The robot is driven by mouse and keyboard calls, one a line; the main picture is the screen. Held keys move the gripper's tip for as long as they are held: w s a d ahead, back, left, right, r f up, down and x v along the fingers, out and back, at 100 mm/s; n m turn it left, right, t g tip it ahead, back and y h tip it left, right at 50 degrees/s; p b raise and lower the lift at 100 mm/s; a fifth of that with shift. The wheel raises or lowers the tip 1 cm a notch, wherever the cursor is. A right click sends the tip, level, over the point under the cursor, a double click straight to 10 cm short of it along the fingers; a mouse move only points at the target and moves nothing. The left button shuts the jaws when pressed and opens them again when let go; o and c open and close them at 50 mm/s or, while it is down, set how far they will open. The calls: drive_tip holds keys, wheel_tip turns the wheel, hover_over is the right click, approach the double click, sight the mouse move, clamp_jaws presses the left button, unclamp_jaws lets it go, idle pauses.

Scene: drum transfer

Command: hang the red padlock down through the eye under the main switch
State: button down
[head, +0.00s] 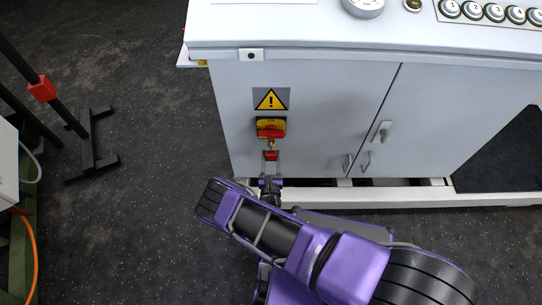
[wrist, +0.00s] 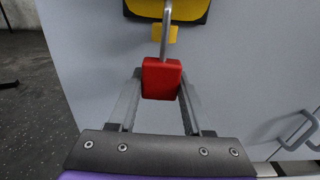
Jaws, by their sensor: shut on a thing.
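The red padlock (wrist: 161,78) is held upright between the two grey fingers of my gripper (wrist: 160,88), which is shut on its body. Its silver shackle (wrist: 166,30) points up. In the head view the padlock (head: 271,155) is just below the red and yellow main switch (head: 271,128) on the cabinet front. A small yellow tab, the eye (wrist: 173,34), shows under the switch's yellow plate (wrist: 185,8). The shackle crosses in front of this tab in the wrist view. I cannot tell whether it passes through the eye; the eye's hole is hidden.
The grey cabinet (head: 325,110) has a warning sign (head: 270,98) above the switch and door handles (head: 382,132) to the right. Its pale plinth (head: 320,196) runs along the floor. A black stand (head: 90,150) is at the left, with open dark floor (head: 150,110) between.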

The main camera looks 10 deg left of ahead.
drive_tip(key=shift+f, duration=0.65)
drive_tip(key=shift+c, duration=1.2)
unclamp_jaws()
